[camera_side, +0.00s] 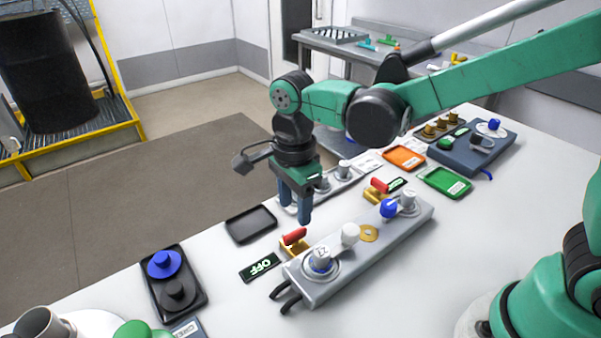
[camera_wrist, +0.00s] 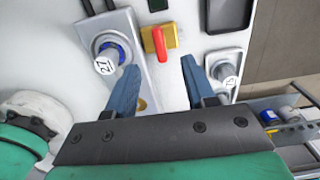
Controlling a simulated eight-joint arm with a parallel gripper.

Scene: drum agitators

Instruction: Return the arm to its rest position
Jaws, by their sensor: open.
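My gripper (camera_side: 294,210) hangs from my arm, fingers down, above the table. Its blue fingers are apart with nothing between them. In the wrist view, the open gripper (camera_wrist: 160,68) shows with bare table and a red lever (camera_wrist: 158,43) on a yellow base beyond the fingertips. In the side view, that red lever (camera_side: 294,236) appears below the fingers, beside a grey panel (camera_side: 318,291). The panel carries a blue-banded knob (camera_side: 320,261), a white knob (camera_side: 350,233) and a blue knob (camera_side: 388,208). The blue-banded knob also shows in the wrist view (camera_wrist: 106,60), left of the fingers.
A black tray (camera_side: 250,224) and an OFF sign (camera_side: 260,267) lie left of the panel. A second knob panel (camera_side: 343,176) lies behind the gripper. Orange (camera_side: 404,158) and green (camera_side: 445,182) trays lie farther right. A yellow-railed drum platform (camera_side: 75,150) stands at upper left.

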